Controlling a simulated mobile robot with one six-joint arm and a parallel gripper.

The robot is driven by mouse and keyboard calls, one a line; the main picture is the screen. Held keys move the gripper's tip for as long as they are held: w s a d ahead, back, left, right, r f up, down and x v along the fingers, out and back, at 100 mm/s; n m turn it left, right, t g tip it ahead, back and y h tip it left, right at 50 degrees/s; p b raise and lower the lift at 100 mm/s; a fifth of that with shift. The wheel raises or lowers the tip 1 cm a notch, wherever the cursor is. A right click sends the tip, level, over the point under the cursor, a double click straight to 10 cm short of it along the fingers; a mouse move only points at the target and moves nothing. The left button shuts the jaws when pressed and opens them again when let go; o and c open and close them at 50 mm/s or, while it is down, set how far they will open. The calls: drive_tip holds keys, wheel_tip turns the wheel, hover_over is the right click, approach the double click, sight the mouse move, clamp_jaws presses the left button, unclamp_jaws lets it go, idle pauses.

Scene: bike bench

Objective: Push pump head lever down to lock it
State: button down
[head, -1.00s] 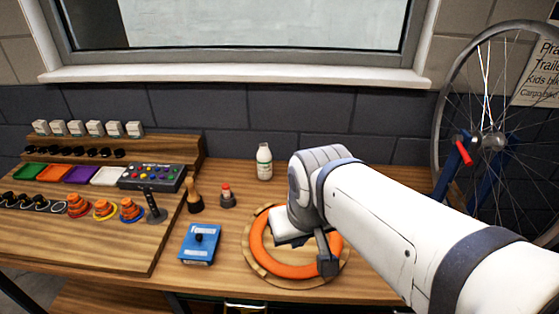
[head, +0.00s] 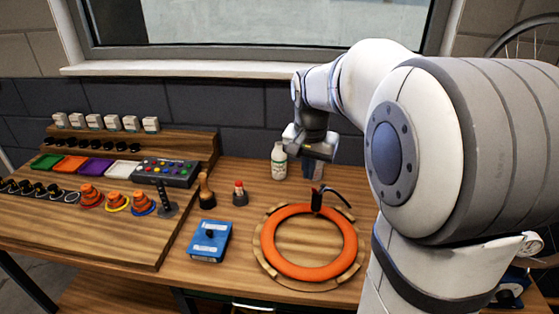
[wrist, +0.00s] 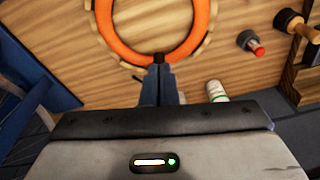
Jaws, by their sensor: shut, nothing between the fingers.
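The orange inner tube (head: 273,258) lies in a round wooden cradle (head: 262,279). A small black pump head (head: 317,203) stands at the tube's far side, with a thin dark, reddish upright part that may be its lever and a black hose running right. Its exact lever angle is too small to tell. My gripper (head: 312,172) points down just behind and above the pump head, its fingers together and empty. In the wrist view the shut fingertips (wrist: 160,70) line up with the tube's edge (wrist: 137,55); they cover most of the pump head, and contact cannot be told.
A white bottle (head: 279,162) stands left of my gripper. A red-capped container (head: 239,194), a wooden-handled tool (head: 207,190) and a blue box (head: 210,241) stand farther left. The bench between box and cradle is clear.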

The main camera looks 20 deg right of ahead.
sight(313, 189)
drive_tip(key=w+d+f+m, duration=0.2)
drive_tip(key=w+d+f, duration=0.1)
drive_tip(key=w, duration=0.3)
drive_tip(key=shift+w+d+f+m+g+b, duration=0.3)
drive_tip(key=shift+d+m+b, duration=0.15)
drive_tip(key=shift+d, duration=0.1)
drive_tip(key=shift+w+d+f+b, duration=0.1)
drive_tip(key=shift+d+f+b, duration=0.05)
drive_tip(key=shift+f+b, duration=1.4)
drive_tip(key=shift+w+d+f+b, duration=0.1)
drive_tip(key=shift+f+b, duration=0.95)
drive_tip(key=shift+f, duration=1)
